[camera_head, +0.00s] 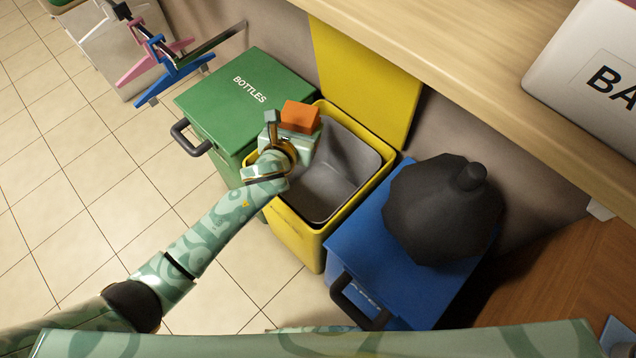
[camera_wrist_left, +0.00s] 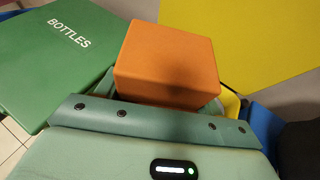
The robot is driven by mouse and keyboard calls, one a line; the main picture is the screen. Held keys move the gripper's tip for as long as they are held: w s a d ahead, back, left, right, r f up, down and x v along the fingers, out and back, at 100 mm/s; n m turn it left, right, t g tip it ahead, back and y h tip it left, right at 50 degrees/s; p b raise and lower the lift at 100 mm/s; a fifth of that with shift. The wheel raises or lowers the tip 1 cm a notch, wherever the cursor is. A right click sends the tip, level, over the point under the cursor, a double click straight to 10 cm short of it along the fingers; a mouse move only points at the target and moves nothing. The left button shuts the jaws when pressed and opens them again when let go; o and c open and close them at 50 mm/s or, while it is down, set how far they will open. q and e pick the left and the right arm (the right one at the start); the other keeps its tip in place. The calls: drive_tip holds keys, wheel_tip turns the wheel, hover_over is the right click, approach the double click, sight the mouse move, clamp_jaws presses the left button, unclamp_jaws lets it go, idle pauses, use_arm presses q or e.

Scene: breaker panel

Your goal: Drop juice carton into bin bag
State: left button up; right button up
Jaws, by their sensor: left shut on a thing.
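The juice carton (camera_head: 300,116) is an orange box. My left gripper (camera_head: 291,130) is shut on it and holds it above the back left part of the open yellow bin (camera_head: 297,238). In the left wrist view the carton (camera_wrist_left: 168,62) fills the space just beyond the gripper (camera_wrist_left: 165,98), whose fingers are mostly hidden. A grey bin bag (camera_head: 345,158) lines the yellow bin, and its inside looks empty where I can see it. The yellow lid (camera_head: 365,75) stands raised at the back. My right gripper is not in view.
A closed green bin (camera_head: 240,85) marked BOTTLES stands left of the yellow bin. A closed blue bin (camera_head: 390,265) with a black tied bag (camera_head: 440,210) on top stands right. A wooden shelf (camera_head: 470,60) overhangs the back. Tiled floor is free at left.

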use_arm(q)
drive_tip(key=shift+m+h, duration=0.5)
drive_tip(key=d+f, duration=0.1)
drive_tip(key=f, duration=0.1)
drive_tip(key=d+f+b, duration=0.1)
drive_tip(key=f, duration=0.1)
drive_tip(key=d+f+b, duration=0.1)
drive_tip(key=f, duration=0.1)
drive_tip(key=shift+w, duration=0.1)
drive_tip(key=shift+d+f+g+b, duration=0.15)
drive_tip(key=shift+f+g+b, duration=0.15)
drive_tip(key=shift+f+b, duration=0.25)
use_arm(e)
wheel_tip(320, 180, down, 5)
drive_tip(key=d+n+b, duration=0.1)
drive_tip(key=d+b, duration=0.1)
drive_tip(key=b, duration=0.2)
use_arm(q)
wheel_tip(320, 180, down, 5)
drive_tip(key=shift+b, duration=0.5)
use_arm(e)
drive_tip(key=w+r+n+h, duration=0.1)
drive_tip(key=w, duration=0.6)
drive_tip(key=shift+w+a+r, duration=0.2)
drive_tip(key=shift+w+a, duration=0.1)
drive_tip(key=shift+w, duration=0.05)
use_arm(q)
drive_tip(key=o, duration=1)
